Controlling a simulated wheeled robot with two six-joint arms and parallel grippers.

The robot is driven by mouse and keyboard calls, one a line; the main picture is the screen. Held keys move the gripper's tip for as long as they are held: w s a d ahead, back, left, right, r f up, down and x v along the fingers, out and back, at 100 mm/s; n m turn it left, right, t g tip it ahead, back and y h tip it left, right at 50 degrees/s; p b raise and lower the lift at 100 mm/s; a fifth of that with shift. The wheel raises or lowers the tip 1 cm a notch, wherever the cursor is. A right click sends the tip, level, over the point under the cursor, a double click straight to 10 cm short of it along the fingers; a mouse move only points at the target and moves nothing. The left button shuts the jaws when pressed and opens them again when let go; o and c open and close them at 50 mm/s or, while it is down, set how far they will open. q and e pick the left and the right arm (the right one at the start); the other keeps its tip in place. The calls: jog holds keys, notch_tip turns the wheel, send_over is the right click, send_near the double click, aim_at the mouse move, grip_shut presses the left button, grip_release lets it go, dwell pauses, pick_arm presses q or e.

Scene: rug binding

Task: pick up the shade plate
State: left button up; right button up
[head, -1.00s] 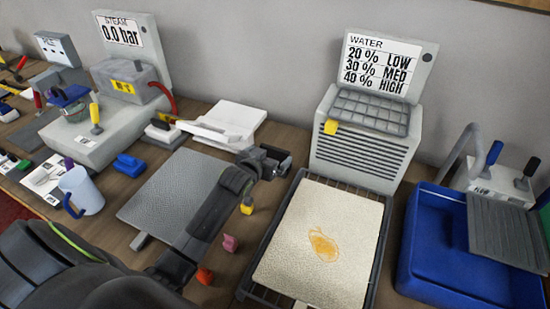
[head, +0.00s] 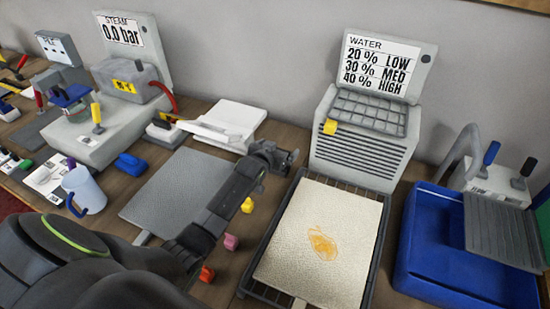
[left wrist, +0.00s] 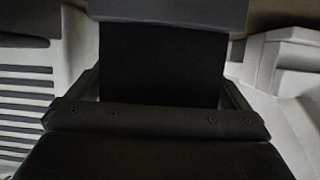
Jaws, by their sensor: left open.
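My left gripper (head: 284,158) is open and hangs over the table between the grey textured mat and the wire-rimmed tray, with no plate between its jaws in the head view. I cannot tell for sure which thing is the shade plate. A white slab (head: 228,117) lies behind my gripper against the wall side. A ribbed grey plate (head: 505,234) rests tilted on the blue tub at the right. In the left wrist view, dark parts of my own gripper fill the middle and hide what lies beyond. My right gripper does not show.
The WATER unit (head: 362,145) with its louvred front stands just right of my gripper. A tray (head: 243,287) holds a cream rug piece (head: 330,215) with an orange stain. Small coloured blocks (head: 231,241) stand beside the arm.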

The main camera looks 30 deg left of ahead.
pick_arm(q)
jog(key=shift+c, duration=0.3)
jog(key=c, duration=0.7)
jog(key=shift+o, duration=0.2)
jog(key=shift+r, duration=0.15)
